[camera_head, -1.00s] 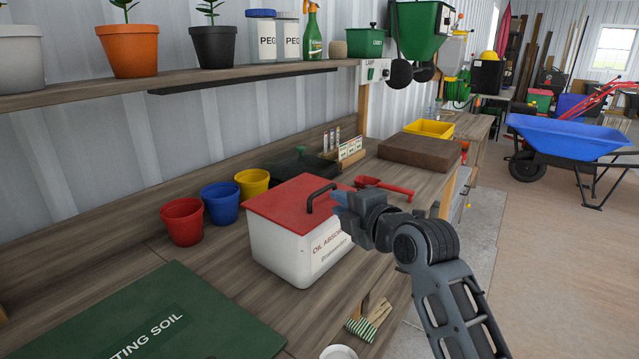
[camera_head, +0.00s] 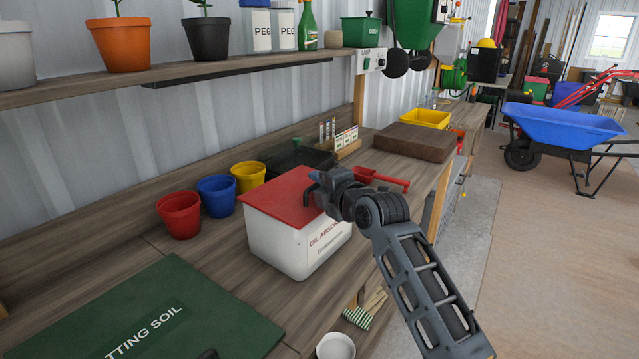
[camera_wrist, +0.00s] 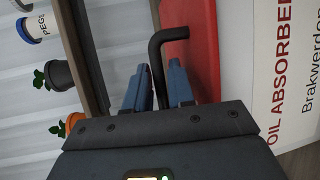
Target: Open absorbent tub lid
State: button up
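The absorbent tub (camera_head: 272,242) is a white box marked "OIL ABSORB…" on the workbench. Its red lid (camera_head: 277,198) lies flat on top; it also shows in the wrist view (camera_wrist: 204,60). In the wrist view, the lid's black bent handle (camera_wrist: 157,68) stands between my two blue-grey fingers (camera_wrist: 158,72). The fingers are apart, with a narrow gap visible beside the handle. Contact with the handle cannot be made out.
Red (camera_head: 179,215), blue (camera_head: 217,196) and yellow (camera_head: 249,176) pots stand left of the tub. A red scoop (camera_head: 382,179) lies behind my gripper. A green potting soil bag (camera_head: 150,310) is in front. A shelf (camera_head: 180,82) runs above the bench.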

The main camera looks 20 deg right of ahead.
grip_shut()
dwell(0.3)
jog(key=shift+w, duration=0.1)
